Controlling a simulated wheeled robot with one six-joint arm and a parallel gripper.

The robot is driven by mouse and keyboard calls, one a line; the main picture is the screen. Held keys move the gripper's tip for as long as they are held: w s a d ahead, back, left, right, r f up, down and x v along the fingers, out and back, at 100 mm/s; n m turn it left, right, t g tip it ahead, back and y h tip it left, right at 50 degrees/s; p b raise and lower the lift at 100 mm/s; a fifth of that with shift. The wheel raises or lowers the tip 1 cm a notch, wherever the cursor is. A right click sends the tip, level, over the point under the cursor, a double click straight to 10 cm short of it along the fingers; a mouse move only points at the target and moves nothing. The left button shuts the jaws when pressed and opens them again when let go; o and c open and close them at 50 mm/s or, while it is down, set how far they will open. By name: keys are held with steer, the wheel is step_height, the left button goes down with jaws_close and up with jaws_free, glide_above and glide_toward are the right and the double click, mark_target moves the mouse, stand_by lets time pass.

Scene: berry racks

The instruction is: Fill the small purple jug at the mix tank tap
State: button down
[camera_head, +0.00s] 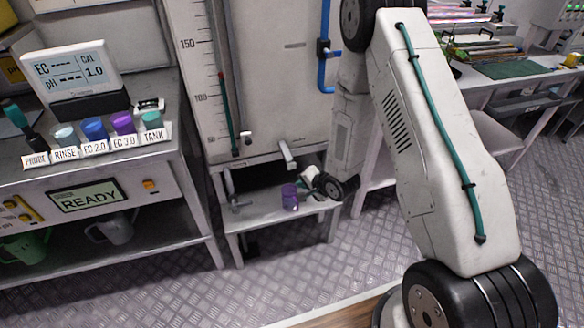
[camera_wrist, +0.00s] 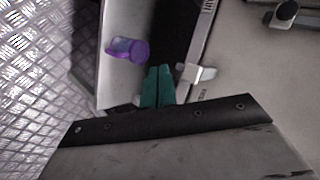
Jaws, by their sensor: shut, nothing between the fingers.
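The small purple jug (camera_head: 290,197) stands on the low shelf (camera_head: 257,214) below the mix tank (camera_head: 270,90). It also shows in the wrist view (camera_wrist: 125,50), left of my fingertips and apart from them. A pale tap (camera_head: 287,153) sticks out from the tank's lower edge, above the jug. A pale lever-like piece (camera_wrist: 197,73) shows just right of my fingertips in the wrist view; whether they touch cannot be told. My gripper (camera_wrist: 159,72) has teal fingers that are shut and empty. In the head view my gripper (camera_head: 309,178) is small and partly hidden by my wrist, right of the jug.
A bench on the left holds a meter (camera_head: 75,75) and a row of labelled cups (camera_head: 95,127). A grey jug (camera_head: 112,229) and a green jug (camera_head: 25,246) stand on its lower shelf. The metal floor (camera_head: 260,285) in front is clear.

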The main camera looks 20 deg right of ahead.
mark_target(291, 169)
steer(key=shift+w, duration=2.8)
steer(key=shift+w, duration=0.15)
steer(key=shift+w, duration=0.3)
steer(key=shift+w, duration=0.55)
stand_by(0.4)
steer(key=shift+s, duration=1)
steer(key=shift+s, duration=2.5)
